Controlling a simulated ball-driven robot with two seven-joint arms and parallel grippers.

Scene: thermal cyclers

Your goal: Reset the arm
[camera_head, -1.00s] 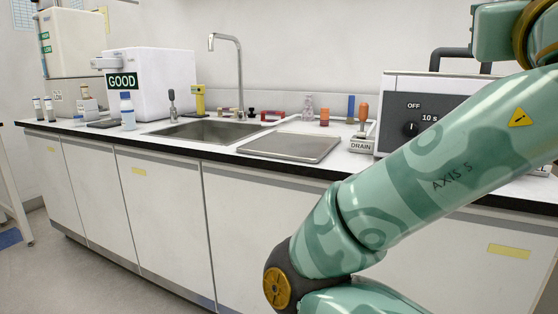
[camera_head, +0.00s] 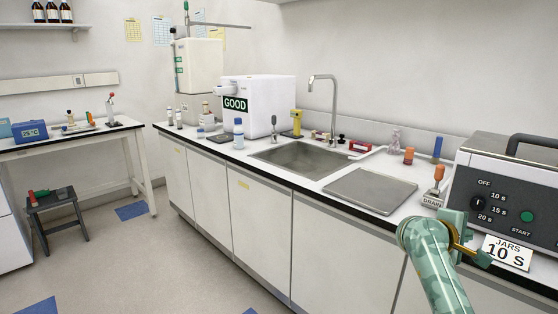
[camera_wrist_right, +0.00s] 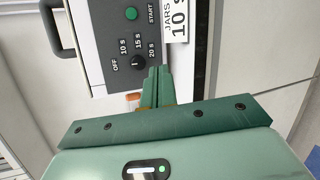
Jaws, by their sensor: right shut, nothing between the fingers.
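My right arm comes in from the bottom right in the head view. It is green and camouflage-patterned, and its gripper (camera_head: 465,238) is in front of the counter edge, beside the grey timer machine (camera_head: 510,195). In the right wrist view the two green fingers (camera_wrist_right: 157,88) are shut together with nothing between them. They point toward the machine's dark panel (camera_wrist_right: 120,50), with its dial, green button and time marks. I cannot tell exactly how far the fingertips are from the panel. My left gripper is not in view.
The counter has a sink (camera_head: 304,158), a metal drain plate (camera_head: 370,190), a DRAIN block (camera_head: 432,200) and a JARS 10 S card (camera_head: 507,252). A white GOOD machine (camera_head: 262,98) stands farther back. A stool (camera_head: 52,200) and side table (camera_head: 70,141) are at left, with open floor between.

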